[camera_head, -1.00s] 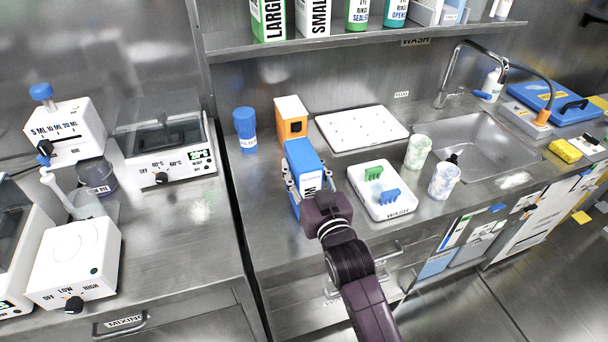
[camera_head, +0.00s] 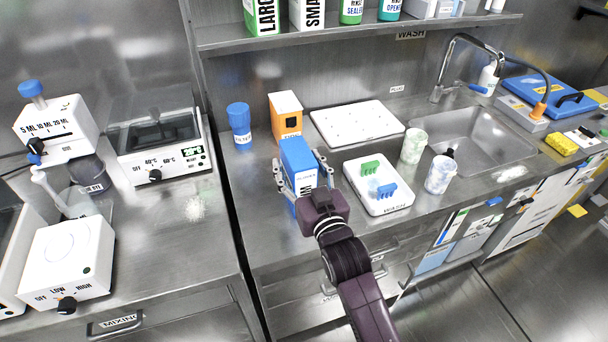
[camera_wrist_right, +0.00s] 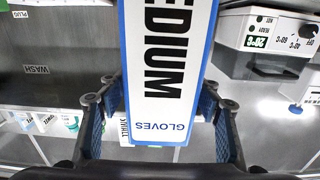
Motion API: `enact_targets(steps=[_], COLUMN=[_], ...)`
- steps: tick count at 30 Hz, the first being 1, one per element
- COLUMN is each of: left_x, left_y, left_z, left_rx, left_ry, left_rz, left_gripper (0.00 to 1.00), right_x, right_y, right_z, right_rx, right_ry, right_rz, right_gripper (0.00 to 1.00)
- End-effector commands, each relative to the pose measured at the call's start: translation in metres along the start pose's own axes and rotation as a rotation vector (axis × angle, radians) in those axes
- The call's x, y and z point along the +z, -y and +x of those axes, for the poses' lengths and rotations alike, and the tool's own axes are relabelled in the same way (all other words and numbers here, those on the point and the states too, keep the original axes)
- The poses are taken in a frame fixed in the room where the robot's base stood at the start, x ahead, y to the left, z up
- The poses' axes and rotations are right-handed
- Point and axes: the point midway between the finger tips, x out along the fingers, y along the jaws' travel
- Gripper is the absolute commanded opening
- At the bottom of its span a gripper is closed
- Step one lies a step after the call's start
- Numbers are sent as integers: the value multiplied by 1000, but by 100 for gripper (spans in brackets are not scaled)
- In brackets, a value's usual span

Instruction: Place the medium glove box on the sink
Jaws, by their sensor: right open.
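The medium glove box (camera_head: 298,160), blue and white, stands on the steel counter left of the sink basin, just in front of an orange and white box. My right gripper (camera_head: 303,180) is open, with one finger on each side of the glove box and visible gaps to its sides. In the right wrist view the box (camera_wrist_right: 166,60) shows its "MEDIUM GLOVES" face between the spread fingers (camera_wrist_right: 163,105). The sink basin (camera_head: 480,135) is at the right, under the faucet. The lower part of the box is partly hidden by my gripper. My left gripper is not in view.
A white tray (camera_head: 345,182) with green and blue pieces lies right of the box. Behind are the orange box (camera_head: 286,112), a blue bottle (camera_head: 239,122) and a white board (camera_head: 356,126). The counter left of the box is clear.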

Motion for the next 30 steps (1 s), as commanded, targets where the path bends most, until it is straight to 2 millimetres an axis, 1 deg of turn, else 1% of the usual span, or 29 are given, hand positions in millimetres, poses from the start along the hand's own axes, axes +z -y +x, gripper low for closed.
enact_targets(steps=[5, 12, 15, 18, 23, 30], left_x=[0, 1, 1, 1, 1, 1], left_y=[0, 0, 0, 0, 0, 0], left_z=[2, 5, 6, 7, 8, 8], left_rx=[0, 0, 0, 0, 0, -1], left_ry=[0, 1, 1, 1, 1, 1], left_rz=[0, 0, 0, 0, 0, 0], left_gripper=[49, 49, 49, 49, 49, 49], right_x=[2, 3, 2, 2, 1, 0], right_y=[0, 0, 0, 0, 0, 0], right_z=[-27, -79, -96, -109, -118, -119], right_rx=[0, 0, 0, 0, 0, 0], right_ry=[3, 4, 3, 2, 1, 0], right_rz=[0, 0, 0, 0, -1, -1], right_gripper=[59, 59, 59, 59, 59, 59])
